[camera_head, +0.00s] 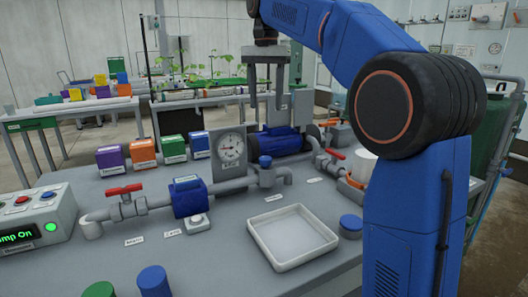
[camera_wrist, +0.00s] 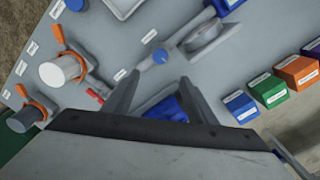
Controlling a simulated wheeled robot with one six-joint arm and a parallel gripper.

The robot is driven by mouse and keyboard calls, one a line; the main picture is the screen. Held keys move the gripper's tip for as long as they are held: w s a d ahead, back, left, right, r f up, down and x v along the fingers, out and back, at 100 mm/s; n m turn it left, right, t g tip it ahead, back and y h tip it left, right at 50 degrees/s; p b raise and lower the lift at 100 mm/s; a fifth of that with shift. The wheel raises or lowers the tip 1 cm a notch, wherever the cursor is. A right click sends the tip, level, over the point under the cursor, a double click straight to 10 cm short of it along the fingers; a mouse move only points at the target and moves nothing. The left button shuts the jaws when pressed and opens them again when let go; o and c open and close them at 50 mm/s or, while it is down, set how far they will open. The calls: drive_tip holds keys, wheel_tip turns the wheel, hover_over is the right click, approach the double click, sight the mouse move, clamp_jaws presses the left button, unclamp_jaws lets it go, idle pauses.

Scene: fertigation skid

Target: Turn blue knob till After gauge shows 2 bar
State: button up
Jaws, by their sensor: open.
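The blue knob (camera_head: 265,161) sits upright on top of the grey pipe just right of the gauge. It also shows in the wrist view (camera_wrist: 160,56), between and just beyond my fingertips. The round white gauge (camera_head: 231,145) faces the head camera on a grey plate. Its label and needle reading are too small to read surely. The wrist view shows the gauge housing (camera_wrist: 205,38) from above, without its dial. My gripper (camera_head: 266,97) points down, open and empty, above the knob and apart from it. Its two fingers (camera_wrist: 160,80) show in the wrist view.
A blue pump motor (camera_head: 283,140) lies behind the knob. A red-handled valve (camera_head: 125,192) and blue pipe body (camera_head: 188,197) are left. A white tray (camera_head: 292,238) stands in front. The control box (camera_head: 36,218) reads "Pump On". Coloured boxes (camera_head: 142,153) stand behind the pipe.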

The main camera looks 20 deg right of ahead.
sight(265, 158)
wheel_tip(265, 158, down, 17)
drive_tip(key=shift+f, duration=0.15)
idle(0.5)
drive_tip(key=shift+c, duration=0.4)
drive_tip(key=c, duration=1)
